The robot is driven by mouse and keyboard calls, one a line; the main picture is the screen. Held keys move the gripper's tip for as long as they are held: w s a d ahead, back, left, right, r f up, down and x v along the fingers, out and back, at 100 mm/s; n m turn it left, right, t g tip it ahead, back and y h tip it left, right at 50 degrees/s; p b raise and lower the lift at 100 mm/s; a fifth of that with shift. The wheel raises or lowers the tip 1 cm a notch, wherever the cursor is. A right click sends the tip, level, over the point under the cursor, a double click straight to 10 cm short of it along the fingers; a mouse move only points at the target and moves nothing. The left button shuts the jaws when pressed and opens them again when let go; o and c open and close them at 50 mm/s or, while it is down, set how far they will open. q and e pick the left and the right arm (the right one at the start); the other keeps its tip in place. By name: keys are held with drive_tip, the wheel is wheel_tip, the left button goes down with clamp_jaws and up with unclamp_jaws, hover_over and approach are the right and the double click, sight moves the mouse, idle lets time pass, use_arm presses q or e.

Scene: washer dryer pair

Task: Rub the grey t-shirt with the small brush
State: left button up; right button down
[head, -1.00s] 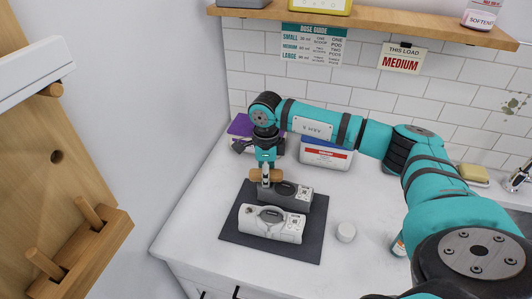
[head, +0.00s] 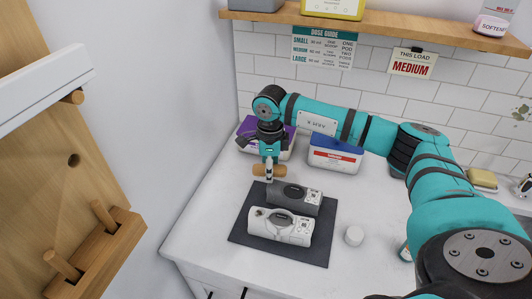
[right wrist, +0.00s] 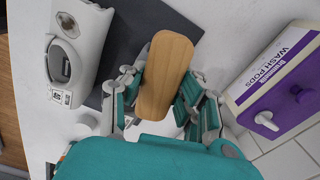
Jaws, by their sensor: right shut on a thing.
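The grey t-shirt (head: 294,198) is a dark folded bundle with a pale label, on a dark mat (head: 317,252) on the counter. A white folded bundle (head: 279,227) lies in front of it and also shows in the right wrist view (right wrist: 82,38). My right gripper (head: 269,165) is shut on the small brush (head: 260,171), a light wooden block. The brush is just behind the grey t-shirt's left end and looks apart from it. Its wooden back fills the middle of the right wrist view (right wrist: 165,75); its bristles are hidden. My left gripper is not in view.
A purple-topped wash pods box (head: 247,127) and a blue-lidded tub (head: 333,160) stand behind the gripper. A wooden rack (head: 95,225) stands at the left. A shelf (head: 400,27) hangs above.

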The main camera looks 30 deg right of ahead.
drive_tip(key=r, duration=0.1)
drive_tip(key=r+p, duration=0.1)
drive_tip(key=r, duration=0.1)
drive_tip(key=shift+s+d, duration=0.1)
drive_tip(key=shift+s, duration=0.1)
drive_tip(key=shift+r+p, duration=0.3)
drive_tip(key=shift+r, duration=0.05)
drive_tip(key=shift+w+r+p, duration=0.15)
drive_tip(key=shift+r+p, duration=0.35)
drive_tip(key=shift+r, duration=0.35)
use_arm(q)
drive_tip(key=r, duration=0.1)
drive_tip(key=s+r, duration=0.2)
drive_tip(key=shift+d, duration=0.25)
use_arm(e)
drive_tip(key=shift+r, duration=0.1)
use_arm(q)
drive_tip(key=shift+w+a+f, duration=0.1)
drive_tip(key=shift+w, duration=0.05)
